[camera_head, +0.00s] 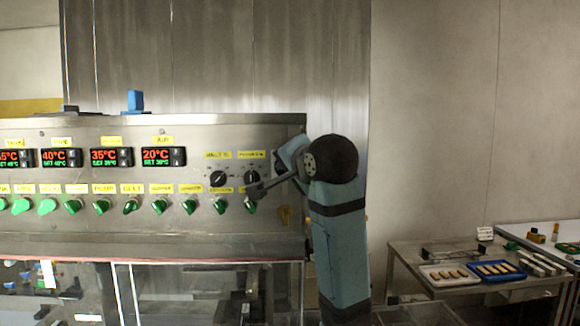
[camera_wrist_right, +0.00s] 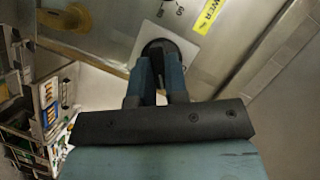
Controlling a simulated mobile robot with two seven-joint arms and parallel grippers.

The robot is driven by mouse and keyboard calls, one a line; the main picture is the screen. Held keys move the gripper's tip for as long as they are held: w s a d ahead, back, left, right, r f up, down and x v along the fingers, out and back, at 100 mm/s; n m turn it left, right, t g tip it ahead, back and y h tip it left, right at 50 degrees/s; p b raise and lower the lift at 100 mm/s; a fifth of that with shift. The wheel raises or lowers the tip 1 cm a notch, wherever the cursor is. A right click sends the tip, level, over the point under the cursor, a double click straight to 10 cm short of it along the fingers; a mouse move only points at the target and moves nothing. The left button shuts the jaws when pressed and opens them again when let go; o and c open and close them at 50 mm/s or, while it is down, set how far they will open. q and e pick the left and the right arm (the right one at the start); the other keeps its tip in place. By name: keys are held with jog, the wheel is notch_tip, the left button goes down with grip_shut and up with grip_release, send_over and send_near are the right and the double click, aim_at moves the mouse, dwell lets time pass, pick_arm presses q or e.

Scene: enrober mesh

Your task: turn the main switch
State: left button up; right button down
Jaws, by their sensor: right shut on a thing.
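The sloping steel control panel (camera_head: 150,225) carries two black dial knobs at its right end. My right gripper (camera_head: 258,188) comes in from the right and is at the right-hand black knob (camera_head: 251,176). In the right wrist view, my right gripper (camera_wrist_right: 160,62) is shut on this black knob (camera_wrist_right: 168,47), which sits on a pale plate with scale numbers under a yellow label ending in "WER". My left gripper is not in view.
A row of green knobs (camera_head: 160,206) runs below the red and green temperature displays (camera_head: 110,157). A blue part (camera_head: 135,101) stands on the panel's top. At right, a table (camera_head: 405,262) holds trays (camera_head: 450,276).

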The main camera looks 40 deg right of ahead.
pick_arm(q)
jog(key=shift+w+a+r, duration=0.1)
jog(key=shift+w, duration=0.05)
pick_arm(e)
jog(key=shift+w+a+r+n+g+h, duration=0.1)
jog(key=shift+n+g+h, duration=0.5)
jog(key=shift+n, duration=0.65)
jog(key=shift+w+a+r+n+g+h, duration=0.1)
jog(key=shift+n+g+h, duration=0.5)
jog(key=shift+n, duration=0.7)
jog(key=shift+a+n+g+h, duration=0.1)
jog(key=shift+n+g+h, duration=0.45)
jog(key=shift+n, duration=0.7)
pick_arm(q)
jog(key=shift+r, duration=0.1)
pick_arm(e)
jog(key=c, duration=1.1)
grip_release()
jog(key=shift+d+f, duration=0.1)
jog(key=shift+c, duration=0.2)
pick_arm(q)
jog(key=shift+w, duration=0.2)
